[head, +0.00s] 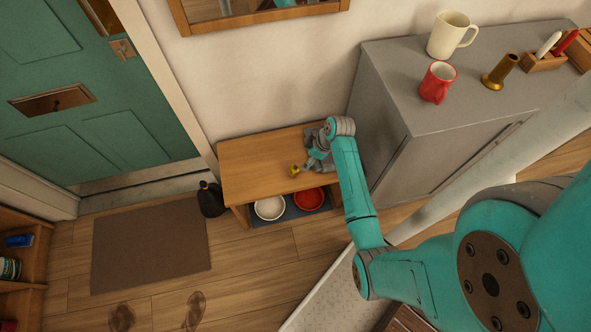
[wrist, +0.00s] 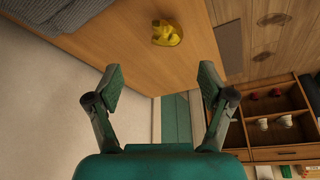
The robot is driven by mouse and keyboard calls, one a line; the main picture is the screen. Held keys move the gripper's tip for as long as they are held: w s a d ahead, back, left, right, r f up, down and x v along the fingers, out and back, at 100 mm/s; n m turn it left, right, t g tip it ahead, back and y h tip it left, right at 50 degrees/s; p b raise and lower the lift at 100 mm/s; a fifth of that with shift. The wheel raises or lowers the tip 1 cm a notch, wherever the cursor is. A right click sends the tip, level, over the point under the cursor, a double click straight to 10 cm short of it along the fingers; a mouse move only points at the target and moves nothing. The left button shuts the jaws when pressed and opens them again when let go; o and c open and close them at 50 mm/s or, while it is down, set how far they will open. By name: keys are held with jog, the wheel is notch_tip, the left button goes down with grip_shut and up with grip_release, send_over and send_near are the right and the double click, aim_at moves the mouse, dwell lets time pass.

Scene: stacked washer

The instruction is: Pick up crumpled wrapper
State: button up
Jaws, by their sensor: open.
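A small crumpled yellow wrapper (head: 295,170) lies on the wooden bench (head: 250,160), near its front edge in the head view. In the wrist view the wrapper (wrist: 166,33) shows on the bench top (wrist: 130,50), ahead of my fingers and near the middle. My gripper (head: 309,164) is just to the right of the wrapper in the head view. In the wrist view my gripper (wrist: 160,75) is open and empty, its two fingers spread wide. The wrapper is apart from the fingers there. My arm hides part of the bench's right end.
A white bowl (head: 270,208) and a red bowl (head: 308,199) stand below the bench front. A dark bottle-like object (head: 211,199) stands left of the bench. A grey cabinet (head: 385,120) stands close on the right, holding mugs. A grey fabric item (wrist: 40,40) lies on the bench.

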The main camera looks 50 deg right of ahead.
send_over(296, 167)
jog(key=s+d, duration=0.2)
notch_tip(296, 167, down, 4)
jog(key=shift+w+a+f, duration=0.1)
jog(key=shift+a+f, duration=0.05)
jog(key=shift+a+x, duration=0.2)
jog(key=shift+x, duration=1.3)
jog(key=shift+a+x, duration=0.25)
jog(key=shift+x, duration=1.2)
jog(key=c, duration=0.9)
